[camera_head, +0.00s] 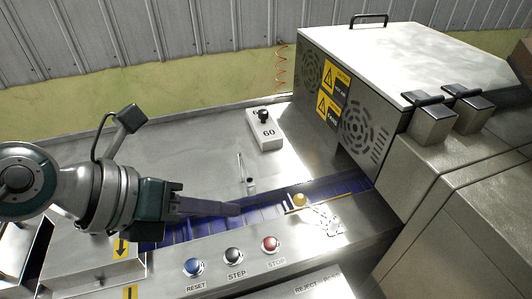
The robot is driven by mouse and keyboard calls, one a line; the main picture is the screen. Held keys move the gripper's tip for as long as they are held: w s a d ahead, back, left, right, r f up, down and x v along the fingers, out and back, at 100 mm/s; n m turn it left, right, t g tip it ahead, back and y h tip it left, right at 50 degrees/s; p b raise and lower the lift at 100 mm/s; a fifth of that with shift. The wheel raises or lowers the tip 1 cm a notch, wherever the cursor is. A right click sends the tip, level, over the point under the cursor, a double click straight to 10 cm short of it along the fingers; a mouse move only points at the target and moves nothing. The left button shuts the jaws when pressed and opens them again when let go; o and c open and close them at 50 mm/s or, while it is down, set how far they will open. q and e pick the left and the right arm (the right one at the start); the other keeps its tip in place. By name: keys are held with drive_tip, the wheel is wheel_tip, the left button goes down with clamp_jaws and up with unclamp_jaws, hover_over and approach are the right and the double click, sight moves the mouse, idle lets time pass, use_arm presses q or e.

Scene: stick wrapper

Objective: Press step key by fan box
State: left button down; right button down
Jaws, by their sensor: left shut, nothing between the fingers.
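The step key (233,255) is a dark round button labelled STEP on the metal front panel, between a blue RESET button (194,267) and a red STOP button (270,244). The fan box (362,122) is a large metal housing with round grilles and yellow warning labels, at the upper right. My left gripper (238,209) is shut and empty; its dark fingers point right over the blue conveyor belt, beyond the step key in the picture and apart from it. My right gripper is not in view.
The blue belt (280,198) runs into the fan box. A yellow round piece (299,200) is on the belt line. A white unit marked 60 (266,135) with a black knob stands behind. Metal housings fill the right side.

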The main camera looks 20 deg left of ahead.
use_arm(q)
drive_tip(key=shift+s+a+f, duration=0.25)
drive_tip(key=shift+f, duration=0.3)
drive_tip(key=b, duration=0.8)
hover_over(227, 260)
wheel_tip(227, 260, down, 8)
drive_tip(key=shift+r, duration=0.1)
drive_tip(key=shift+f+b, duration=0.5)
drive_tip(key=shift+f, duration=0.1)
idle(1.0)
drive_tip(key=shift+f, duration=0.3)
